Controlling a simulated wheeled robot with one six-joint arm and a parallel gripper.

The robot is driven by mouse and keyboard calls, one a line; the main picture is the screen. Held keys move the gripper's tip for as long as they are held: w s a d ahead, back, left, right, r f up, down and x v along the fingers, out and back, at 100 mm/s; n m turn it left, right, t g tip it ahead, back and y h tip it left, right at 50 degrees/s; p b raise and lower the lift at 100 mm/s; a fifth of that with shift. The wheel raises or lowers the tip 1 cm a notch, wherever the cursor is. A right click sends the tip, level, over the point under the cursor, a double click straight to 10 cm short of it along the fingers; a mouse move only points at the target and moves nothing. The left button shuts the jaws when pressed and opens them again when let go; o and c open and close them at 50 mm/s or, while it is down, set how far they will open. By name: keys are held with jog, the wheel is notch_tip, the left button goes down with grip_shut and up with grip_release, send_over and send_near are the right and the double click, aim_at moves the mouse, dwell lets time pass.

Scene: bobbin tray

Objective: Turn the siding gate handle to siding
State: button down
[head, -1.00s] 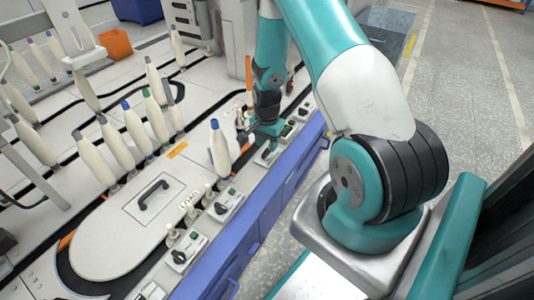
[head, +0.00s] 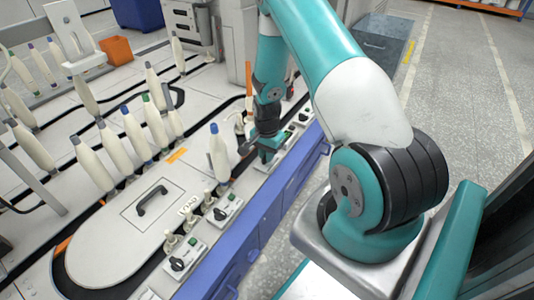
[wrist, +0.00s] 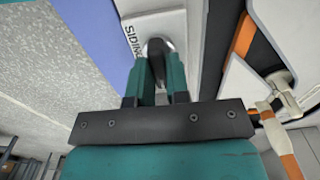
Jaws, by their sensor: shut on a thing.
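The siding gate handle (wrist: 156,46) is a dark knob on a round silver base, seen in the wrist view beside the letters "SIDIN" on a pale plate (wrist: 129,42). My gripper (wrist: 157,68) has its two teal fingers on either side of the knob and is shut on it. The fingers hide part of the knob, so its exact angle is unclear. In the head view my gripper (head: 266,152) is down at the row of control plates along the machine's front edge, and it covers the handle there.
A cream bobbin (head: 218,157) with a blue top stands close to the left of my gripper. Other control plates (head: 186,252) with black knobs line the edge above the blue front (head: 262,212). Several bobbins stand farther left. Grey floor (head: 455,100) lies open to the right.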

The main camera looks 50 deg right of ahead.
jog(key=shift+r, duration=0.1)
jog(key=shift+r+n+p, duration=0.1)
jog(key=shift+n+p, duration=1)
jog(key=shift+p, duration=0.05)
jog(key=n+p, duration=0.2)
jog(key=n, duration=0.1)
jog(key=shift+w+n, duration=0.1)
jog(key=shift+n, duration=0.3)
jog(key=n+p, duration=0.3)
jog(key=n, duration=0.2)
jog(key=shift+a+n, duration=0.15)
jog(key=shift+n, duration=0.15)
jog(key=shift+f, duration=0.2)
jog(key=c, duration=1.1)
grip_release()
jog(key=shift+r, duration=0.1)
